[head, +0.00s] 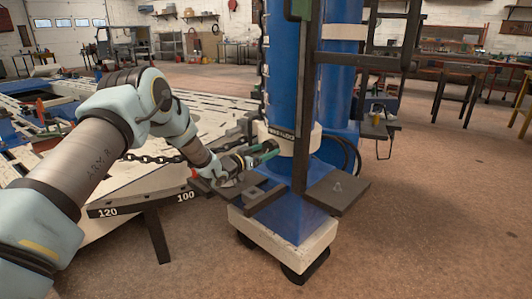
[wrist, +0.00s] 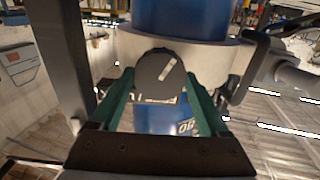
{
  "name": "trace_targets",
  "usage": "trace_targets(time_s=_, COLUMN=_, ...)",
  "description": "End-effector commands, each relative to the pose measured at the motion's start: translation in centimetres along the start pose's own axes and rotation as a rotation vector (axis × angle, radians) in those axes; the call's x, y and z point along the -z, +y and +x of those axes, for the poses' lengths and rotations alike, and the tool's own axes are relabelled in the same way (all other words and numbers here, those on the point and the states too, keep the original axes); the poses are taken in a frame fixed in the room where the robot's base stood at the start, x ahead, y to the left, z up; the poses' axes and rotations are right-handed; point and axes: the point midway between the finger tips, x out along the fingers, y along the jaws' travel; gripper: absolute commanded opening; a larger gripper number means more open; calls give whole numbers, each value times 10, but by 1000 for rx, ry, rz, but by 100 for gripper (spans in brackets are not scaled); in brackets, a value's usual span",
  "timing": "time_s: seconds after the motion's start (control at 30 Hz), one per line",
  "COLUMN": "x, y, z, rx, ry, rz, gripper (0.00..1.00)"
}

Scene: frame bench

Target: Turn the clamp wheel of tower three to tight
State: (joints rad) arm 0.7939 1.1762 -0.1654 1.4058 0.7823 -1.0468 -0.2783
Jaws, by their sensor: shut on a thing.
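The clamp wheel (wrist: 158,72) is a dark round knob with one pale slanted line on its face, in the upper middle of the wrist view. It sits on a white collar (wrist: 215,58) around the blue tower (head: 285,70). My gripper (head: 266,152) reaches the collar from the left, low on the tower. In the wrist view its green fingers (wrist: 160,80) stand on either side of the wheel and are shut on it. The pale line leans to the upper right. In the head view the wheel is mostly hidden by the fingers. I cannot read a tower number.
A black chain (head: 165,158) runs beside my forearm. A slatted white frame bench (head: 225,108) lies to the left, with a numbered scale bar (head: 150,205) in front. Dark plates (head: 338,190) jut from the tower's foot. The floor at right (head: 440,220) is clear.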

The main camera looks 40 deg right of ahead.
Motion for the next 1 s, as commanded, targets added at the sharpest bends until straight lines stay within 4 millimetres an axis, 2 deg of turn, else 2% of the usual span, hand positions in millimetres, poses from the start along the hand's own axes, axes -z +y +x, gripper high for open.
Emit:
trace_targets(time_s=0.27, x=-5, y=0, z=0, rx=-1, ry=1, rz=199, gripper=23)
trace_targets(time_s=1.0, x=-6, y=1, z=0, rx=0, ry=1, rz=901, gripper=23)
